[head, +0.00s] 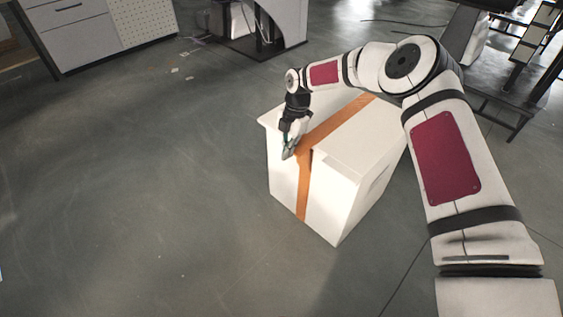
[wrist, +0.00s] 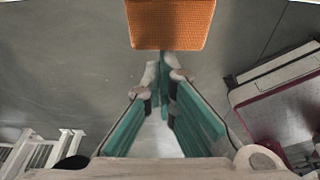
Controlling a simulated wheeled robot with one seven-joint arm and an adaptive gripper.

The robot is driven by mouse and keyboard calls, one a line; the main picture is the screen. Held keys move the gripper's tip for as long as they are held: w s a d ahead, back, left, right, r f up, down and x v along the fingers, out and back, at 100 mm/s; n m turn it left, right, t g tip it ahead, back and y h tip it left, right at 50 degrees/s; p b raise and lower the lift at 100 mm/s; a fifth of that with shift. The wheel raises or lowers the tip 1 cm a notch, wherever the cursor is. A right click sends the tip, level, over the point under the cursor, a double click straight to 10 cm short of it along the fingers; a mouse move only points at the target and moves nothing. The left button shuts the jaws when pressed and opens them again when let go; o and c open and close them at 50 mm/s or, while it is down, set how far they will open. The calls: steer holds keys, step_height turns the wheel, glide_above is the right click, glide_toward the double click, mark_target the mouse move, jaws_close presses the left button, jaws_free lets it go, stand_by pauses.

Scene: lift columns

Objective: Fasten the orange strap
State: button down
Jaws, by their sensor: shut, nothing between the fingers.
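A white box (head: 345,193) stands on the floor. An orange strap (head: 336,124) runs across its lid and continues down the near face. A small dark gap shows beside the strap at the lid's near edge. My gripper (head: 288,154) is at that edge, just left of the strap, pointing down. In the wrist view, its teal fingers (wrist: 168,66) meet at the tips with nothing between them. A wide woven piece of the orange strap (wrist: 172,24) shows beyond the fingertips at the top, ending in a straight edge. I cannot tell whether the fingertips touch it.
A grey drawer cabinet (head: 80,30) stands at the back left. A desk-like stand (head: 262,30) is behind the box, and dark metal furniture (head: 505,60) is at the back right. The floor to the left of the box is clear apart from small scraps.

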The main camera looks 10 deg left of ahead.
steer(key=shift+w+d+r+b, duration=0.55)
steer(key=shift+w+d, duration=0.2)
steer(key=shift+w, duration=0.1)
steer(key=shift+w, duration=0.1)
